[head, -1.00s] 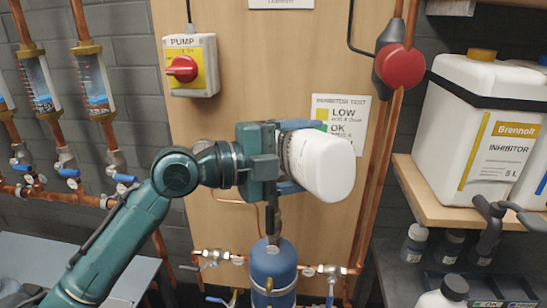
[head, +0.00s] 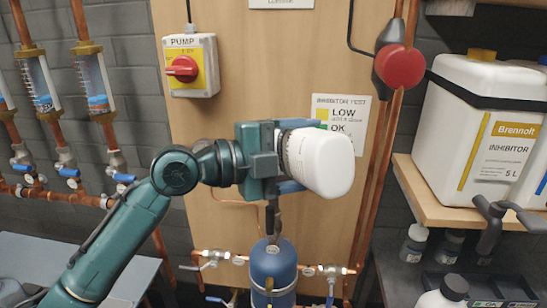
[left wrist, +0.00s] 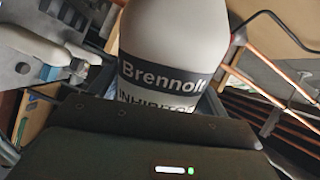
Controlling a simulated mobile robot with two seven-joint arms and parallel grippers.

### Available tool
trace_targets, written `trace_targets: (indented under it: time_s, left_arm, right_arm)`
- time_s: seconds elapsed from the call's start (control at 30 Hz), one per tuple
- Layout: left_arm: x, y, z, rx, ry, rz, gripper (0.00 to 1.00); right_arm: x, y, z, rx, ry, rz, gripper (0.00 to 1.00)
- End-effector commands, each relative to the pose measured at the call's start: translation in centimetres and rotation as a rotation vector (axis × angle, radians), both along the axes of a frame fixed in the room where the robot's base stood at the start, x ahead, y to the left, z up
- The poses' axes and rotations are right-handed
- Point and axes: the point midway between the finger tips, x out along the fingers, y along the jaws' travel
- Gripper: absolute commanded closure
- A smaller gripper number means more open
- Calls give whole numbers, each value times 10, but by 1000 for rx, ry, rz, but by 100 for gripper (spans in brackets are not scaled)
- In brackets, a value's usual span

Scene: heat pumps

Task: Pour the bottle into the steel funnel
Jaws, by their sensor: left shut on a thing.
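A white bottle (head: 322,163) lies roughly sideways in my left gripper (head: 292,156), its rounded white end to the right. The gripper's blue fingers are shut on it, above the blue cylinder (head: 273,264). In the left wrist view the bottle (left wrist: 178,40) shows a dark "Brennolt" label band. A grey metal stem (head: 272,218) stands on top of the cylinder, directly below the gripper. It may be the steel funnel's neck; any bowl is hidden behind the gripper. The bottle's mouth is hidden, and I cannot tell whether liquid flows. My right gripper is not in view.
A wooden panel (head: 225,120) with a pump switch (head: 190,66) stands behind. Copper pipes and valves run on both sides. A large inhibitor container (head: 475,125) sits on a shelf at right, above a dark surface with small bottles. A grey bench is at lower left.

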Motion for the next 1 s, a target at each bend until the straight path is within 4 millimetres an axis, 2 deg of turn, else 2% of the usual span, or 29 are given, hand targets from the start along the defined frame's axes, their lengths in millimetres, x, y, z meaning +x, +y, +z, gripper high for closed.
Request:
trace_targets:
  time_s: [1.0]
  left_arm:
    - [4,1,7,-22,65,0,66]
  right_arm:
    - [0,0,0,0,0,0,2]
